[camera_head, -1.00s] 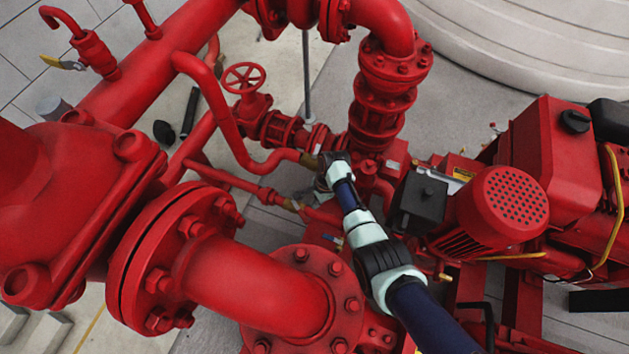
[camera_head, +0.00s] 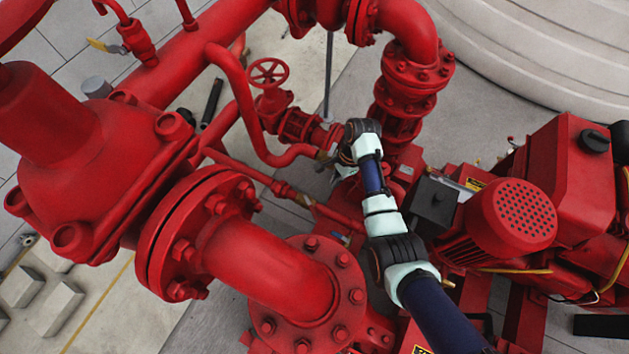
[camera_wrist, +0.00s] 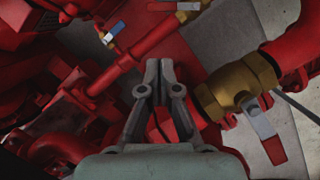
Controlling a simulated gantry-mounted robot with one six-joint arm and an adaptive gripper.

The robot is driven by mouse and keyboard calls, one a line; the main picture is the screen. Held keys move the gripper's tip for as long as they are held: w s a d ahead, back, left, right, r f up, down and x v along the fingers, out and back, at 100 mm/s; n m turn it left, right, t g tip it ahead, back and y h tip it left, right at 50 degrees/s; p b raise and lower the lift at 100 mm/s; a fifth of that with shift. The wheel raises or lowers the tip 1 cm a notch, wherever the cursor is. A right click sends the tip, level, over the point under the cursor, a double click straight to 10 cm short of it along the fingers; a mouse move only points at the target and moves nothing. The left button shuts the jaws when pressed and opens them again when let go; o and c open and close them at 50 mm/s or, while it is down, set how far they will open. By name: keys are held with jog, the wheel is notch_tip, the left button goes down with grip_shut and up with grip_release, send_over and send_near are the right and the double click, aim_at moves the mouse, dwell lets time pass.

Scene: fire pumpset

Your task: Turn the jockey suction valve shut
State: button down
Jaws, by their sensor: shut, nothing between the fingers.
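In the wrist view, a large brass valve (camera_wrist: 235,88) sits on a red pipe to the right of my gripper. Its flat metal lever with a red end (camera_wrist: 263,130) slants down to the right. I cannot tell for certain that this is the jockey suction valve. My gripper (camera_wrist: 160,68) is shut and empty. Its fingers lie left of the brass body, with a visible gap in the picture. In the head view, my wrist is beside the small pump pipework, and my fingers are mostly hidden.
Smaller valves with a blue handle (camera_wrist: 116,28) and a red handle (camera_wrist: 165,6) lie ahead in the wrist view. A red handwheel (camera_head: 268,73) stands left of my arm. A thick flanged pipe (camera_head: 255,270) and a red motor (camera_head: 512,222) flank the arm.

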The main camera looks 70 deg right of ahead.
jog(key=b, duration=1.1)
send_near(312, 208)
notch_tip(312, 208, down, 8)
jog(key=s+a, duration=0.1)
jog(key=s, duration=0.1)
jog(key=shift+r, duration=0.15)
jog(key=shift+w+a+m+p, duration=0.25)
jog(key=shift+a+m+p, duration=0.25)
jog(key=shift+m+p, duration=0.5)
